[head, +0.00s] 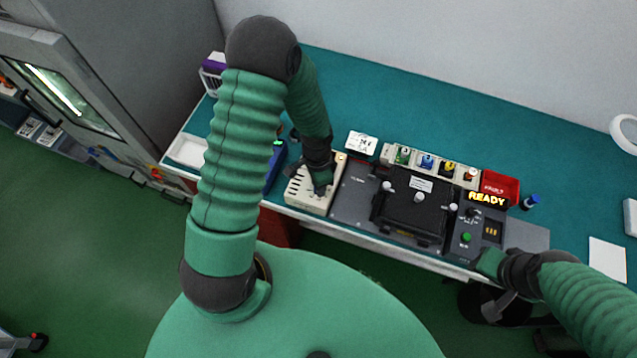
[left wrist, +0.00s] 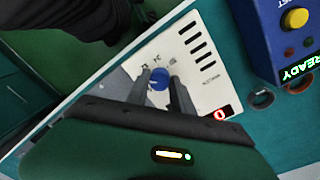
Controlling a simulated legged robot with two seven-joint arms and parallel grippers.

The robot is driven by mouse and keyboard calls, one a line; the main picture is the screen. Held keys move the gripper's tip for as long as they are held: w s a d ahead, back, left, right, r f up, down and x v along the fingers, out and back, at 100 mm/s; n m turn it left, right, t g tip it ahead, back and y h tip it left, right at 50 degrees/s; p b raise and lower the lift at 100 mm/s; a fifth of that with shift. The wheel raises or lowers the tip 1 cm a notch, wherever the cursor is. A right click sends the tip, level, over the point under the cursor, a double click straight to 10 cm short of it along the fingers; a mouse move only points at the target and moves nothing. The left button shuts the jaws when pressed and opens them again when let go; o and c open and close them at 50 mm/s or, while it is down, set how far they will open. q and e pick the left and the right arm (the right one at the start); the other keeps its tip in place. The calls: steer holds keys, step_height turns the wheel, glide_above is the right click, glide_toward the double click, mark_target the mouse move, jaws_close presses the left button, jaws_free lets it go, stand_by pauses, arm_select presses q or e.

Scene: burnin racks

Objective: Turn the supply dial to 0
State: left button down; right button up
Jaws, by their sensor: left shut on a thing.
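The supply is a cream box (head: 299,191) with a slotted top at the front edge of the teal bench. Its blue dial (left wrist: 159,76) shows in the left wrist view, between the two dark fingers of my left gripper (left wrist: 158,82). My left gripper (head: 320,188) points down onto the box and is shut on the dial. A small red display (left wrist: 221,114) on the box looks like it reads 0. The dial's marks are partly hidden by the fingers. My right gripper (head: 490,262) is by the front edge near the grey control panel; its jaws are not clear.
A black fixture (head: 412,212) stands right of the supply, beside a panel with a lit READY sign (head: 487,199). A blue box (left wrist: 290,45) with a yellow button stands close to the supply. The back of the bench is clear.

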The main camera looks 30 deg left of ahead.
arm_select(q)
steer(key=n, duration=0.6)
steer(key=shift+w+a+r+n+t, duration=0.1)
steer(key=shift+w+r+n+t, duration=0.05)
steer(key=shift+w+n+t, duration=0.15)
steer(key=n, duration=0.5)
steer(key=shift+b, duration=0.35)
steer(key=shift+n, duration=0.3)
steer(key=c, duration=1.5)
jaws_free()
steer(key=o, duration=0.4)
steer(key=shift+s, duration=0.1)
steer(key=shift+s, duration=0.1)
